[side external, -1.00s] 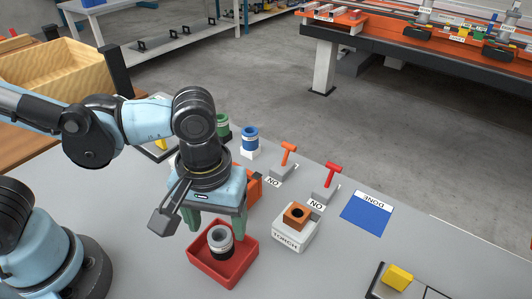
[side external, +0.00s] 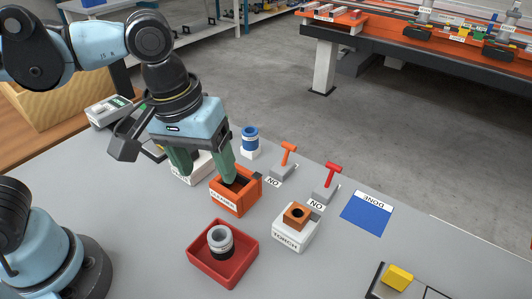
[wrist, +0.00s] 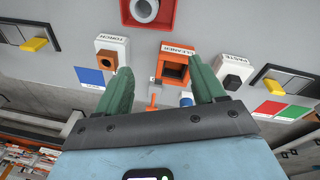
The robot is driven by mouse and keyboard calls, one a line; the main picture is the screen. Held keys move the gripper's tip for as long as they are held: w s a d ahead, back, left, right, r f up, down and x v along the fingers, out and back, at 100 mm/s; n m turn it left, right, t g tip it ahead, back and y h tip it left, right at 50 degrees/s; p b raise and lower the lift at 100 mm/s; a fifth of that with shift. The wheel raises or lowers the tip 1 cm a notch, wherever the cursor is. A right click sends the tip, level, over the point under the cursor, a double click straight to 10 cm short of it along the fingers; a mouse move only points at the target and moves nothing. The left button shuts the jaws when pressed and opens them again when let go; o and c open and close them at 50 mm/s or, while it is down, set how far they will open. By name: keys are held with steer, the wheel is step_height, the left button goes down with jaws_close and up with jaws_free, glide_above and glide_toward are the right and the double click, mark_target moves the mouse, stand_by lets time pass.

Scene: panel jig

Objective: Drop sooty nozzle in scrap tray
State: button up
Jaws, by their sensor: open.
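The sooty nozzle (side external: 219,238), a grey ringed cylinder with a dark hole, stands upright in the red scrap tray (side external: 236,273) in the side view. In the wrist view the nozzle (wrist: 145,8) lies inside the tray (wrist: 127,14) at the top edge. My gripper (side external: 208,175) is open and empty, raised above and behind the tray, near the orange cleaner box (side external: 233,203). The wrist view shows its green fingers (wrist: 160,68) spread apart on either side of the cleaner box.
The torch stand (side external: 296,237) with an orange block is right of the tray. Two switches with orange (side external: 288,153) and red (side external: 332,174) handles, a blue nozzle (side external: 250,137) and a blue DONE mat (side external: 367,213) stand beyond. A yellow block (side external: 398,277) is at front right.

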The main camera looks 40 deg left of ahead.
steer(key=w+a+f+m+t, duration=0.1)
steer(key=w+a+m+t, duration=0.1)
steer(key=a, duration=0.5)
steer(key=w+a+f+m+t, duration=0.1)
steer(key=w+a+t, duration=0.1)
steer(key=a, duration=0.5)
steer(key=shift+a+f+m+t+y, duration=0.15)
steer(key=shift+f+m+t+y, duration=0.2)
steer(key=shift+t, duration=0.45)
